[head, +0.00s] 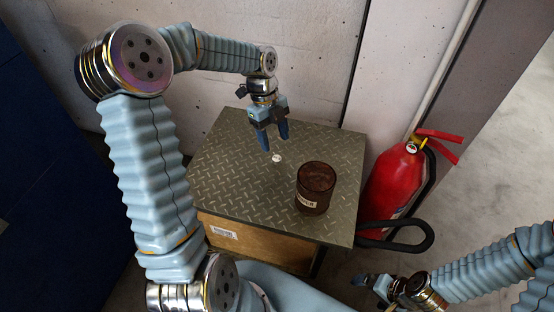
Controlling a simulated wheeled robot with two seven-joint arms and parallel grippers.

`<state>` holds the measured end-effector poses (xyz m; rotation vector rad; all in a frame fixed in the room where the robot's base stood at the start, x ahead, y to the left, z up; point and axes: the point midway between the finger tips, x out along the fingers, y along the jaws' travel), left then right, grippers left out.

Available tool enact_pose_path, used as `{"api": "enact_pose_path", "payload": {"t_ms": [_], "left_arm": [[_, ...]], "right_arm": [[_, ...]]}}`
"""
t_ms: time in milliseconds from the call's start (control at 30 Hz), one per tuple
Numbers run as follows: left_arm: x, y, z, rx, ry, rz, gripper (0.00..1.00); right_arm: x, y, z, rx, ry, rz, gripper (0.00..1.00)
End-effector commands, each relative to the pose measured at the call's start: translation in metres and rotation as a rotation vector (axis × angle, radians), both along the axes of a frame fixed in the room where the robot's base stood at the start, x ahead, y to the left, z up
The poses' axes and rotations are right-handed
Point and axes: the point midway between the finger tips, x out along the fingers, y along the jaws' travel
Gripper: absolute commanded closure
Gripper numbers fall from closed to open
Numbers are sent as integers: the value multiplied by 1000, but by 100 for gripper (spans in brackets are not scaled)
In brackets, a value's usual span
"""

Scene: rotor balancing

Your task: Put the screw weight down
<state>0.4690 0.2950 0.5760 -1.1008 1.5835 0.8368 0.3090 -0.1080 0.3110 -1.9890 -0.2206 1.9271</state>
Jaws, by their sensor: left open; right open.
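The screw weight (277,158) is a small pale, shiny piece on the diamond-plate top of the stand. My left gripper (275,142) points down just above and beside it, with its two blue fingers apart and nothing between them. Whether a fingertip touches the weight is too small to tell. My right gripper (371,281) is low at the bottom right, away from the stand top, open and empty as far as it shows.
A brown jar (316,183) with a label stands on the metal-topped stand (225,185), to the right of the weight. A red fire extinguisher (393,182) with a black hose stands right of the stand. The left part of the top is clear.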

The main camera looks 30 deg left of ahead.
Motion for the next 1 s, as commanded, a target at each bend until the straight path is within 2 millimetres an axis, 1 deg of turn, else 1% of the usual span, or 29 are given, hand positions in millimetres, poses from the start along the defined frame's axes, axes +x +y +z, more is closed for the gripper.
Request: {"api": "enact_pose_path", "payload": {"t_ms": [33, 167, 433, 533, 733, 767, 1000], "left_arm": [[-1, -1, -5, -1, 2, 1, 41], [-2, -3, -15, -1, 3, 1, 41], [-7, -9, -55, -1, 2, 1, 41], [-7, -10, -61, -1, 1, 1, 41], [-7, -10, -61, 0, 0, 2, 41], [-7, -10, -61, 0, 0, 2, 44], [-7, -10, -61, 0, 0, 2, 81]], "right_arm": [[0, 0, -1, 0, -1, 0, 0], [0, 0, -1, -1, 0, -1, 0], [1, -1, -1, -1, 0, -1, 0], [1, -1, -1, -1, -1, -2, 0], [1, -1, -1, -1, -1, -2, 0], [1, -1, -1, -1, -1, -2, 0], [1, -1, -1, -1, -1, -2, 0]]}}
